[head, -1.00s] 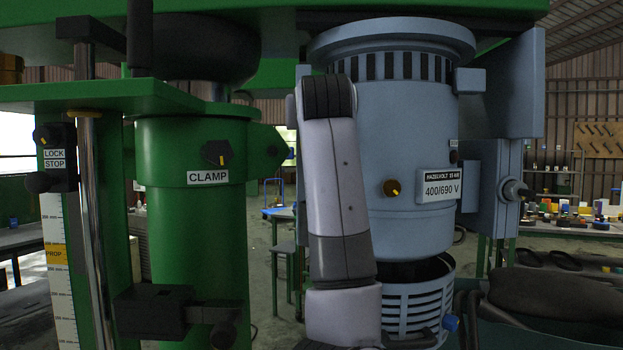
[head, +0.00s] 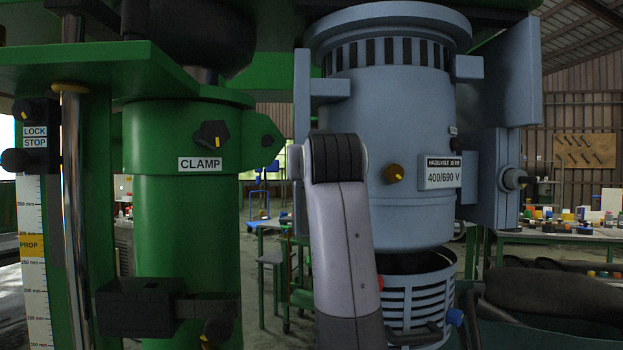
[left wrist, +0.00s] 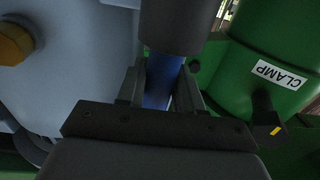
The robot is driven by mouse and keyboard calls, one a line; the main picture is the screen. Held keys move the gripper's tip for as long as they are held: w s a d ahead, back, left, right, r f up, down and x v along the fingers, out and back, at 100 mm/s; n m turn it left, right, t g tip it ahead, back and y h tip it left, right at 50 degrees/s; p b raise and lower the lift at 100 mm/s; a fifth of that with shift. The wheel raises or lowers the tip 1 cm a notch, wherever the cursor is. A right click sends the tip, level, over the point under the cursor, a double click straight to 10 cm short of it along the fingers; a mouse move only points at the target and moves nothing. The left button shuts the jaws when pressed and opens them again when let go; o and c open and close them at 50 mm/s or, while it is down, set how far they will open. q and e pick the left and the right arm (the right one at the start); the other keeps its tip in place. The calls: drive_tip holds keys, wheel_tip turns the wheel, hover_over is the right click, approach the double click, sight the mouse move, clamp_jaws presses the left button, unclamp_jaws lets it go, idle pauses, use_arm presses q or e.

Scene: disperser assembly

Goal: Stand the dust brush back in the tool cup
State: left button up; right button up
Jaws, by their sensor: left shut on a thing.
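My left gripper (left wrist: 161,88) shows in the left wrist view. Its two fingers are shut on a blue piece (left wrist: 163,72), which looks like the handle of the dust brush. A dark grey cylindrical part (left wrist: 180,24) lies just beyond the fingers, in line with the blue piece; I cannot tell whether they are joined. Bristles are not visible. In the head view only a link of my arm shows in the middle, and neither gripper is visible. I cannot make out the tool cup in either view.
A green column with a CLAMP label (head: 182,230) stands left of my arm, with a dark bracket (head: 140,308) low on it. A large blue-grey motor housing (head: 395,150) is close on the right. A workbench (head: 560,236) with small items stands far right.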

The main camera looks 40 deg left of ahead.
use_arm(q)
drive_tip(key=shift+f, duration=0.15)
drive_tip(key=o, duration=1)
drive_tip(key=shift+o, duration=0.2)
